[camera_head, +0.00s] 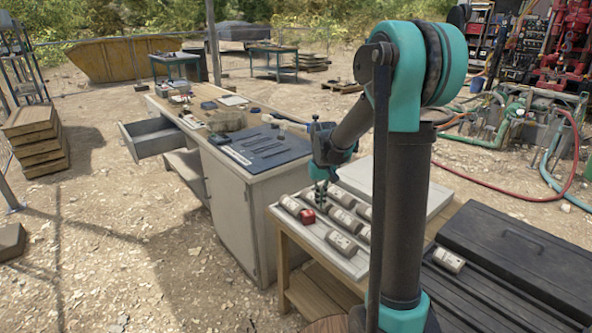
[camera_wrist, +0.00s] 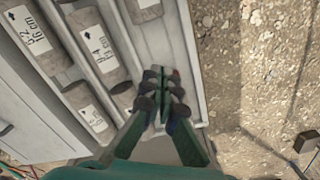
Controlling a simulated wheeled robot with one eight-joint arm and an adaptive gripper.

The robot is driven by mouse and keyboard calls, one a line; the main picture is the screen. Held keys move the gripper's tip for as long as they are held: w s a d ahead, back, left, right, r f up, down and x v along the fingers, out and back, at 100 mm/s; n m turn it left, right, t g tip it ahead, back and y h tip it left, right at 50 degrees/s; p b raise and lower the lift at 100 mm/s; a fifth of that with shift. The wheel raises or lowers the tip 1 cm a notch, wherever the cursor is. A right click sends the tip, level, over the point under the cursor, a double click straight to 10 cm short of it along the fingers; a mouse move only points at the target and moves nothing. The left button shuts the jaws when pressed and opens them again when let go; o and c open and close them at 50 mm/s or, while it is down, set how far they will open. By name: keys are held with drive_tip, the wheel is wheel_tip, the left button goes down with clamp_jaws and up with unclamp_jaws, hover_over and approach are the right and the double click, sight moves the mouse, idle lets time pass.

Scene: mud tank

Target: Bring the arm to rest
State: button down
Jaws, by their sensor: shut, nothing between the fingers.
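My arm (camera_head: 403,180) stands at the right of the head view, its elbow raised and its forearm reaching down over a small wooden table. My gripper (camera_head: 320,192) points down above a tray of labelled core samples on that table. In the wrist view my gripper (camera_wrist: 162,88) has its fingers together, over the tray's pale edge strip. Nothing shows held between the fingers. A small red object (camera_head: 308,216) lies on the tray just below the gripper in the head view; the fingers mostly hide that spot in the wrist view.
Core samples (camera_head: 344,244) with labels lie in the tray (camera_head: 335,262). A workbench (camera_head: 232,190) with a dark mat and an open drawer (camera_head: 150,138) stands to the left. A black case (camera_head: 515,250) and one core piece (camera_head: 448,260) are at right.

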drive_tip(key=s+d+f+t, duration=0.2)
drive_tip(key=s, duration=1)
drive_tip(key=s+d+f+m+t, duration=0.1)
drive_tip(key=s+d+f+t, duration=0.1)
drive_tip(key=s, duration=1)
drive_tip(key=shift+d, duration=0.75)
